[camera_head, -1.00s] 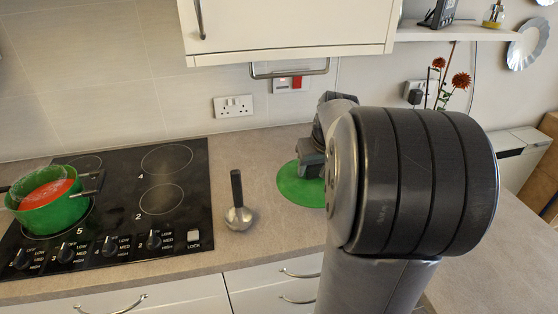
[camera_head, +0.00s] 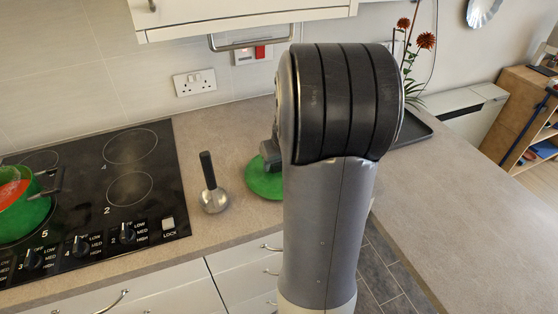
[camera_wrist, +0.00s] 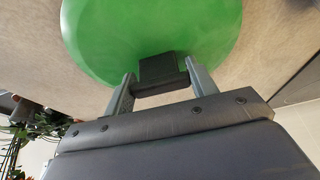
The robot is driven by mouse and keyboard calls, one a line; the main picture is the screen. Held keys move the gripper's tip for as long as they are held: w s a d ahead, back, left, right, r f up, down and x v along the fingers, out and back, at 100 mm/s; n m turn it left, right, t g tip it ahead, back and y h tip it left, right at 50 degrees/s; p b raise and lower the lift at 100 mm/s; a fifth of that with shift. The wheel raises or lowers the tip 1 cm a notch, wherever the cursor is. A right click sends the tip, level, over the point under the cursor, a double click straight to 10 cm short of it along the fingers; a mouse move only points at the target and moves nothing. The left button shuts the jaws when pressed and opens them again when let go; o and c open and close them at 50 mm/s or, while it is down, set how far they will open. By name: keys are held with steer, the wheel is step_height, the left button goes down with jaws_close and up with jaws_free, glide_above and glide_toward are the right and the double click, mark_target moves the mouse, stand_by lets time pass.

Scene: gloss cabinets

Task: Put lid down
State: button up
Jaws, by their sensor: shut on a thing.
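The lid is a green disc (camera_head: 262,182) at the worktop, right of the ladle, and my arm hides its right part. In the wrist view the green lid (camera_wrist: 150,35) fills the top middle, with a dark block-shaped handle (camera_wrist: 160,70) on it. My gripper (camera_wrist: 160,84) is shut on that handle, one finger on each side. In the head view my gripper (camera_head: 270,152) is mostly hidden behind my arm. I cannot tell whether the lid touches the worktop. A green pot (camera_head: 22,208) with something red inside stands on the hob at the left edge.
A ladle (camera_head: 212,190) with a dark handle lies on the worktop between the hob (camera_head: 105,200) and the lid. A dark tray (camera_head: 412,128) and red flowers (camera_head: 425,42) are behind my arm. The worktop (camera_head: 470,220) at the right is clear.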

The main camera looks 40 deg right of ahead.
steer(key=o, duration=1.3)
steer(key=shift+f, duration=0.1)
steer(key=shift+s+r, duration=0.15)
steer(key=shift+r, duration=0.45)
steer(key=v, duration=1.1)
steer(key=shift+s, duration=0.2)
